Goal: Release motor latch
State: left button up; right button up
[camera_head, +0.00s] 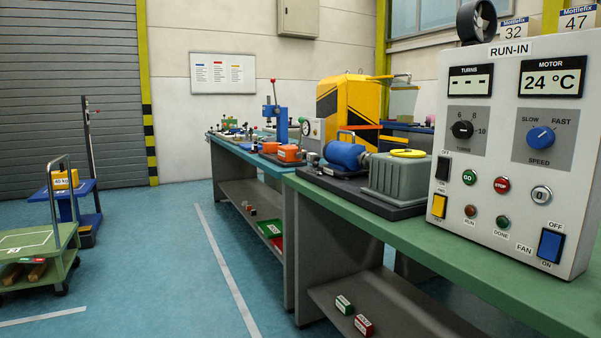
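A blue motor (343,155) lies on a dark base plate (352,189) on the green bench. A grey gearbox (398,180) with a yellow disc (408,153) on top sits to the right of the motor. The RUN-IN control panel (510,150) stands at the right; its motor display reads 24 °C and its turns display shows dashes. Neither of my grippers is in view.
The green bench (470,262) runs along the right, with small red and green boxes on its lower shelf (400,305). A blue-topped bench (240,152) continues behind it. Carts (35,250) stand at the left. The floor between (160,270) is clear.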

aim_at(314, 164)
jog(key=i+j+z, duration=0.15)
jog(key=i+j, duration=0.3)
jog(key=i+j+z, duration=0.1)
jog(key=i+j, duration=0.15)
jog(key=j, duration=0.15)
jog(key=i+j, duration=0.25)
jog(key=i+j+z, duration=0.1)
jog(key=i+j, duration=0.2)
jog(key=j, duration=0.2)
jog(key=i+j, duration=0.25)
jog(key=j, duration=0.15)
jog(key=i+j+z, duration=0.1)
jog(key=i+j, duration=0.35)
jog(key=j, duration=0.35)
